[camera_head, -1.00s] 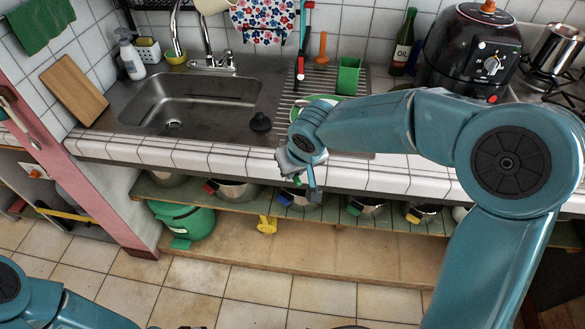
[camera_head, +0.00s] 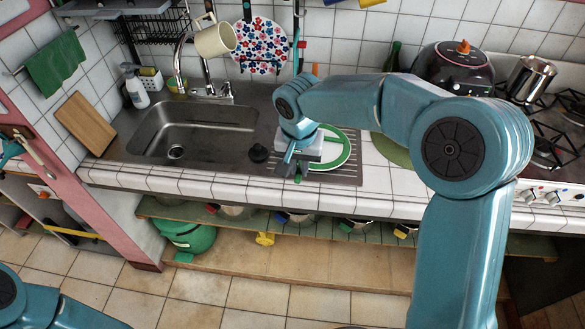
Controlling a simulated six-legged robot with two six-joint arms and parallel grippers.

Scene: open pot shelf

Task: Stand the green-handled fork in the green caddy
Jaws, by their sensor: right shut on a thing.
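My right gripper (camera_head: 297,168) is over the front edge of the drainboard, just left of the plate. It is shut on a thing. A small green bit, consistent with the handle of the green-handled fork (camera_head: 298,178), shows at its jaws; the rest of the fork cannot be made out. The green caddy cannot be seen now; my right arm covers the area at the back of the drainboard. Only part of my left arm shows at the bottom left, and its gripper is out of view.
A white plate with green bands (camera_head: 336,150) lies on the drainboard. A black stopper (camera_head: 258,152) sits by the sink (camera_head: 190,132). A cream mug (camera_head: 214,38) hangs above the tap. A dark cooker (camera_head: 455,66) stands at the back right. The tiled counter edge (camera_head: 220,188) is clear.

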